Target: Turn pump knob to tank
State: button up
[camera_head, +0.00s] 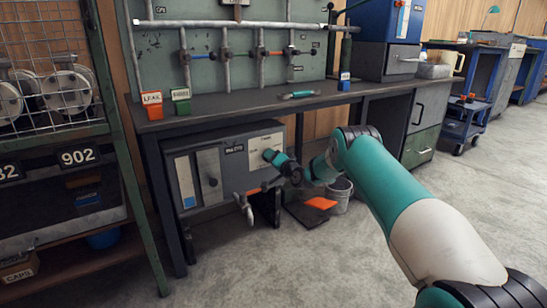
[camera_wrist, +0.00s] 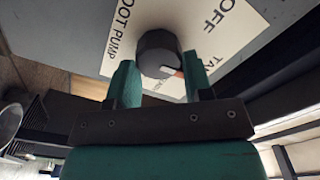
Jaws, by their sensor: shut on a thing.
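A dark round knob (camera_wrist: 158,52) sits on a white label plate (camera_wrist: 225,35) on the grey pump box (camera_head: 224,163). The plate reads OFF at the upper right, FOOT PUMP at the left, and a partly covered word starting with TA at the right. An orange-and-white mark on the knob is at its lower right in the wrist view. My gripper (camera_wrist: 163,72) has its teal fingers on either side of the knob, shut on it. In the head view my gripper (camera_head: 275,158) is at the box front and hides the knob.
The box sits under a dark workbench (camera_head: 232,104) carrying red (camera_head: 152,104) and green (camera_head: 181,101) label blocks. A bucket (camera_head: 341,193) and an orange item (camera_head: 320,203) are on the floor beside it. A wire rack (camera_head: 118,150) stands at left. Open floor lies in front.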

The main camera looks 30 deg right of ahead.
jog(key=shift+f+m, duration=0.1)
jog(key=shift+m, duration=0.2)
dwell(0.4)
jog(key=o, duration=0.9)
jog(key=s+p, duration=0.1)
jog(key=s, duration=0.4)
jog(key=s+p, duration=0.2)
jog(key=s, duration=0.4)
jog(key=s+p, duration=0.1)
jog(key=s, duration=0.5)
jog(key=shift+s+d, duration=0.25)
jog(key=shift+d, duration=0.1)
